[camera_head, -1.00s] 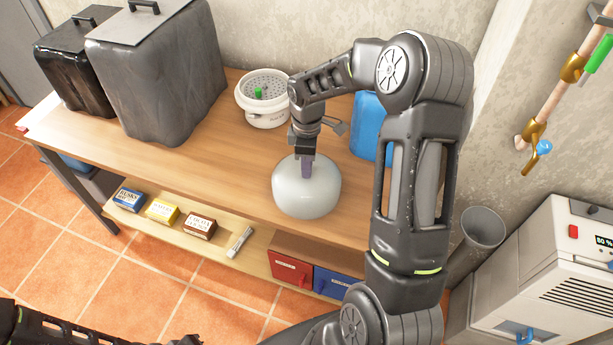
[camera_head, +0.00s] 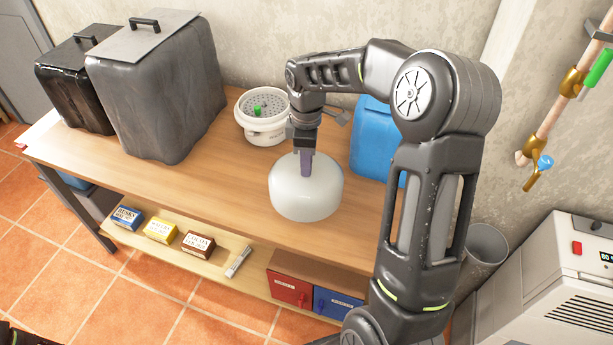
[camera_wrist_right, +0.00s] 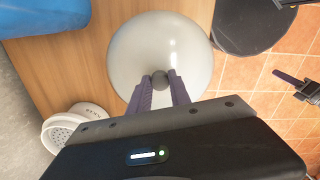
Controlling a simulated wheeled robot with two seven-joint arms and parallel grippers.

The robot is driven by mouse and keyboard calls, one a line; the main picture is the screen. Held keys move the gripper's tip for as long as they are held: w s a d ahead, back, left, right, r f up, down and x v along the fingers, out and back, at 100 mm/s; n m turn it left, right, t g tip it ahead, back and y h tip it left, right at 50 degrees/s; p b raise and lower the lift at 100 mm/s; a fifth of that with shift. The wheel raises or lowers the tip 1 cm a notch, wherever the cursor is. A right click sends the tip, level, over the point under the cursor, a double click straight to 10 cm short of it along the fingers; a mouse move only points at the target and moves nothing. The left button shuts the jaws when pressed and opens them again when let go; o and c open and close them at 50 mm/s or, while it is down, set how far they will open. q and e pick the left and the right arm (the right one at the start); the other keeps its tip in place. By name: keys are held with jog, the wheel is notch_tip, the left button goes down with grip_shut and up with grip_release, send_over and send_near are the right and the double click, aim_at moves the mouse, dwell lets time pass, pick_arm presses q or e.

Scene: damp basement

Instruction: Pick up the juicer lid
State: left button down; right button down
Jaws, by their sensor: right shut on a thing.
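The juicer lid (camera_head: 306,197) is a pale, translucent dome with a small dark knob. My right gripper (camera_head: 306,170) comes down from above and is shut on that knob. In the right wrist view the fingers (camera_wrist_right: 160,90) pinch the knob from both sides, and the lid (camera_wrist_right: 150,45) hangs level. The lid seems to be above the wooden tabletop, but the gap under it is hard to judge. The white juicer base (camera_head: 262,128), with a perforated top and a green piece, stands behind it. In the right wrist view my left gripper (camera_wrist_right: 305,88) is partly visible at the right edge.
A grey covered container (camera_head: 165,95) and a black one (camera_head: 72,85) stand on the table's left. A blue container (camera_head: 372,145) is behind right of the lid. Small boxes (camera_head: 160,231) sit on the lower shelf. The tabletop's left middle is clear.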

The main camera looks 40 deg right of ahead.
jog(key=shift+r, duration=1.2)
jog(key=shift+r, duration=0.1)
